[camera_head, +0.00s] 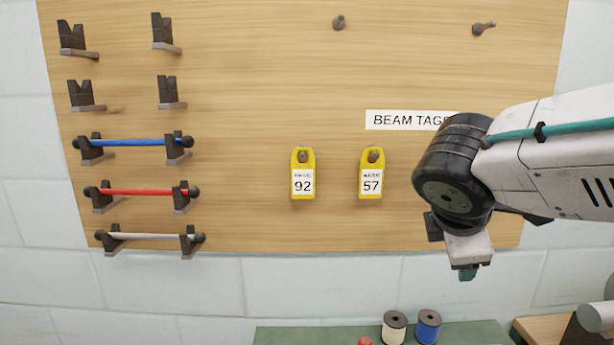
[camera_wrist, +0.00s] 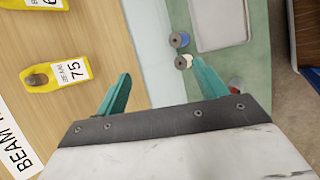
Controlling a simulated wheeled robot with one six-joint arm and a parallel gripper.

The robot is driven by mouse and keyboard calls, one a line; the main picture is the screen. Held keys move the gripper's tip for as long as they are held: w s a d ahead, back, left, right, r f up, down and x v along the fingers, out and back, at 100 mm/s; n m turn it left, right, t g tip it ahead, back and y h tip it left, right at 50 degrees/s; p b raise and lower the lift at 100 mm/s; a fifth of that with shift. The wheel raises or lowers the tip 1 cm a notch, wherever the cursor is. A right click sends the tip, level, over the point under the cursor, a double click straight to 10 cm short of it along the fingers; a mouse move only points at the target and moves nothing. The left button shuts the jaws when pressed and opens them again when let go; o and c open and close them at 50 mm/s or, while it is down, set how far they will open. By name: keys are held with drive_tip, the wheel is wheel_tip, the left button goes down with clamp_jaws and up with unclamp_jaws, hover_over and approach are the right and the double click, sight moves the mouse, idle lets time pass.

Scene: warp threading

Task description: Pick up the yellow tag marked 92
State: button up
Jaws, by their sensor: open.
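My gripper (camera_head: 467,273) hangs low at the right of the board, apart from both tags. In the wrist view my gripper's green fingers (camera_wrist: 160,85) are spread wide with nothing between them.
The board (camera_head: 250,90) carries empty pegs (camera_head: 338,23) above and brackets with blue (camera_head: 130,142), red (camera_head: 145,192) and white rods at the left. Below is a green bench (camera_head: 300,336) with white (camera_head: 394,327) and blue (camera_head: 428,326) spools. Board space around the tags is clear.

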drive_tip(key=w+a+r+n+t, duration=0.5)
drive_tip(key=w+a+n, duration=0.3)
drive_tip(key=a+n, duration=0.25)
drive_tip(key=n+t+y, duration=0.3)
drive_tip(key=n+y, duration=0.1)
drive_tip(key=n, duration=0.4)
approach(303, 169)
drive_tip(key=d+f, duration=0.1)
drive_tip(key=shift+n+y, duration=0.3)
drive_tip(key=shift+n, duration=0.45)
drive_tip(key=x, duration=0.5)
drive_tip(key=r+x, duration=0.1)
drive_tip(key=x, duration=0.1)
drive_tip(key=shift+w+a+f, duration=0.1)
drive_tip(key=shift+w+a, duration=0.25)
drive_tip(key=shift+w, duration=0.15)
drive_tip(key=c, duration=1.1)
